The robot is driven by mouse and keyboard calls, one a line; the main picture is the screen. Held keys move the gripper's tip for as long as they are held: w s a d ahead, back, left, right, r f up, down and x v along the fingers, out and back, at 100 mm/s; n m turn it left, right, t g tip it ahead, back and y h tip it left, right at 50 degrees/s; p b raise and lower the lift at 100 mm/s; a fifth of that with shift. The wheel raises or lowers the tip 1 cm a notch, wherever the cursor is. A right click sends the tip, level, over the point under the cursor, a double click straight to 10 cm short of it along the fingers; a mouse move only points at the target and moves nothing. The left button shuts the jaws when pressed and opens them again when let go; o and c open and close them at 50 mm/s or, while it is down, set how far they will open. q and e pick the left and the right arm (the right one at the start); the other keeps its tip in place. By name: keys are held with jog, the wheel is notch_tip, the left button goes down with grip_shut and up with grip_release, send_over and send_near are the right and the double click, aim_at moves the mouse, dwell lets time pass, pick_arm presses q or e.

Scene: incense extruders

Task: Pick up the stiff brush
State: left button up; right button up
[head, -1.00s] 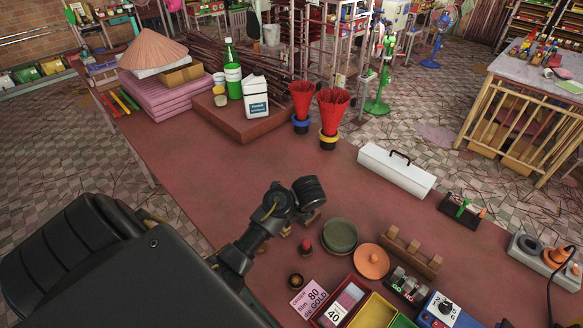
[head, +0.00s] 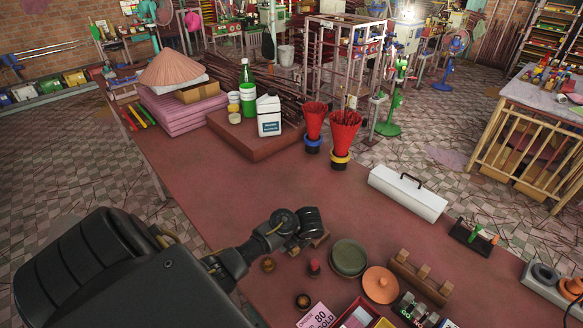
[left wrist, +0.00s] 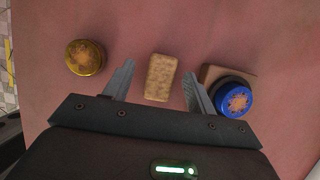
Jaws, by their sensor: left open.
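In the left wrist view, a tan block with a rough, speckled top (left wrist: 161,77) lies on the reddish table between my left gripper's fingertips; it appears to be the stiff brush. My left gripper (left wrist: 158,80) is open, with one finger on each side of the block and gaps showing on both sides. I cannot tell how high the fingertips are above the table. In the head view, my left gripper (head: 299,232) points down over the table's near part and mostly hides the block. My right gripper is not in view.
A brass round tin (left wrist: 85,57) lies left of the fingers. A brown block (left wrist: 228,75) and a blue-rimmed round tin (left wrist: 234,98) sit close by the right finger. A red-topped stamp (head: 314,268) and green dish (head: 348,257) stand nearby. The table's middle (head: 230,185) is clear.

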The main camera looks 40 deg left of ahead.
pick_arm(q)
jog(key=shift+x, duration=1.25)
jog(key=shift+r, duration=0.1)
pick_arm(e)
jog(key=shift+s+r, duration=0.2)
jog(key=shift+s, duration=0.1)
pick_arm(q)
jog(key=shift+c, duration=1)
jog(key=shift+w, duration=0.1)
jog(key=c, duration=0.9)
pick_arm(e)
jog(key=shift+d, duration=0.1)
